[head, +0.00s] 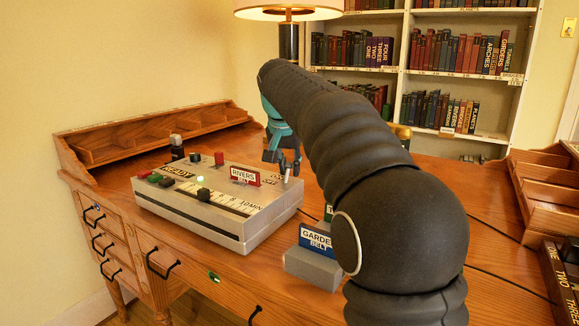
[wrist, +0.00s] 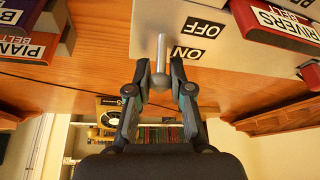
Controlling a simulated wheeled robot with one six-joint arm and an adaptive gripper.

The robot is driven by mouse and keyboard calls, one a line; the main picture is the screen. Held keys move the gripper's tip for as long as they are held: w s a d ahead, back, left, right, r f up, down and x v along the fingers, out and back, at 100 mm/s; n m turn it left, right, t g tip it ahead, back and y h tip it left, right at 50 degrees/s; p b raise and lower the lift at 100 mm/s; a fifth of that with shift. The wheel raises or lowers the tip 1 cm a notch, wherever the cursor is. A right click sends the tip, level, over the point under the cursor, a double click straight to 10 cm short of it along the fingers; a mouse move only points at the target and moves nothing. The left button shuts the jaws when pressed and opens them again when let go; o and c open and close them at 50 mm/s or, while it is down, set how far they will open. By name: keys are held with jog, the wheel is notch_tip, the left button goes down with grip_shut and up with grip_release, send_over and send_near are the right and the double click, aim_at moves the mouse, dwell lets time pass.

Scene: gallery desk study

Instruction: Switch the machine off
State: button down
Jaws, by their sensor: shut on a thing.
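A metal switch lever (wrist: 161,48) with a round knob stands beside the ON label. My gripper (wrist: 160,78) is shut on the lever's knob, one finger on each side. In the head view my gripper (head: 283,166) is at the machine's right end, partly hiding the switch. I cannot tell the lever's exact tilt.
A red RIVERS BELT block (head: 245,176) stands on the machine close to my gripper. A blue GARDEN BELT block (head: 316,240) sits in front at right. A lamp (head: 288,12) stands behind. Wooden trays (head: 545,195) are at the right; cables cross the desk.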

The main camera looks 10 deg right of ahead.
jog(key=shift+f+b, duration=0.1)
jog(key=shift+b, duration=0.2)
jog(key=t+h+b, duration=0.1)
jog(key=b, duration=0.2)
jog(key=s+a+t+h+b, duration=0.1)
jog(key=t+h+b, duration=0.1)
jog(key=b, duration=0.2)
jog(key=shift+s+a+f, duration=0.1)
jog(key=shift+a, duration=0.05)
jog(key=b, duration=0.2)
jog(key=t+h+b, duration=0.1)
jog(key=b, duration=0.1)
jog(key=shift+s+a+t, duration=0.25)
jog(key=shift+t, duration=0.05)
jog(key=shift+s+r+n+t+h+b, duration=0.1)
jog(key=shift+r+n+t+h+b, duration=0.25)
jog(key=shift+b, duration=0.45)
jog(key=shift+r, duration=0.1)
jog(key=c, duration=1)
grip_release()
jog(key=shift+a, duration=0.1)
jog(key=shift+s, duration=0.1)
